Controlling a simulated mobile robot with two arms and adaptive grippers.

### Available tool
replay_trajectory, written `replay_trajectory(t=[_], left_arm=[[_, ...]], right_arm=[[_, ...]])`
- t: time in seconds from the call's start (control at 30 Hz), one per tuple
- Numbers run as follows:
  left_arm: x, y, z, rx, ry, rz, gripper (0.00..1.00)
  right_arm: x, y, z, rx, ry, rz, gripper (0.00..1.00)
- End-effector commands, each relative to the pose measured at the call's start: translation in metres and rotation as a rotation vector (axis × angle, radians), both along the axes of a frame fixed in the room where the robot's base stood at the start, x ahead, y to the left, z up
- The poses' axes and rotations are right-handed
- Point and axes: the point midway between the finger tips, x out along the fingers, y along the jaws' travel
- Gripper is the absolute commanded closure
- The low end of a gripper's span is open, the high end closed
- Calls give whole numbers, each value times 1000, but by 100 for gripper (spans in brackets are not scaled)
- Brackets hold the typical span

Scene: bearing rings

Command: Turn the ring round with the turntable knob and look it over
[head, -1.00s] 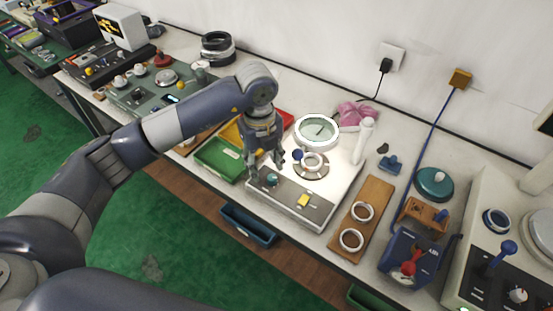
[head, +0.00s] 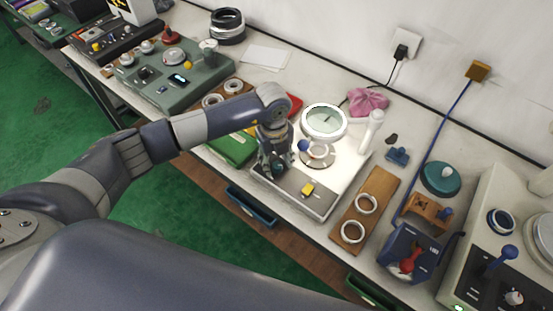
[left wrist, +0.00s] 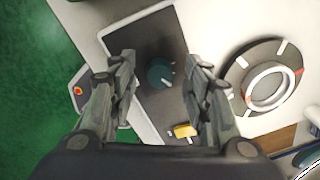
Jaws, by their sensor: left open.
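The inspection stand (head: 330,203) has a grey panel with a dark teal turntable knob (left wrist: 160,72) and a yellow button (left wrist: 185,131). My left gripper (head: 276,170) is over the panel. In the left wrist view its open fingers (left wrist: 160,82) are on either side of the knob, with gaps between. In the head view the gripper mostly hides the knob. A pale ring (left wrist: 270,87) with a red mark lies on the dark turntable (left wrist: 238,75) with white marks; the ring also shows in the head view (head: 321,149), below the magnifier (head: 324,122). My right gripper is not in view.
A wooden board (head: 374,190) with two rings lies right of the stand. A blue fixture (head: 414,249) with a red lever is farther right. A green tray (head: 233,150) is left of the stand. A blue ball knob (head: 303,145) stands close to the gripper.

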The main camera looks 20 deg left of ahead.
Motion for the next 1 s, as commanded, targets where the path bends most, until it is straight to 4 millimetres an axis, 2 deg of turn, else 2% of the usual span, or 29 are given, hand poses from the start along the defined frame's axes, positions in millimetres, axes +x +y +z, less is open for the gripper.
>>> replay_trajectory(t=[0.13, 0.37, 0.57, 1.0], left_arm=[[0, 0, -7, 1, 0, 0, 56], [0, 0, -8, 1, -1, -1, 56], [0, 0, -7, 1, -1, -1, 99], [0, 0, -9, 0, -1, -69, 100]], right_arm=[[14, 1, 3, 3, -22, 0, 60], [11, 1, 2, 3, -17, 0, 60], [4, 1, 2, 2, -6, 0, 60], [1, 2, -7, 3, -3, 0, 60]])
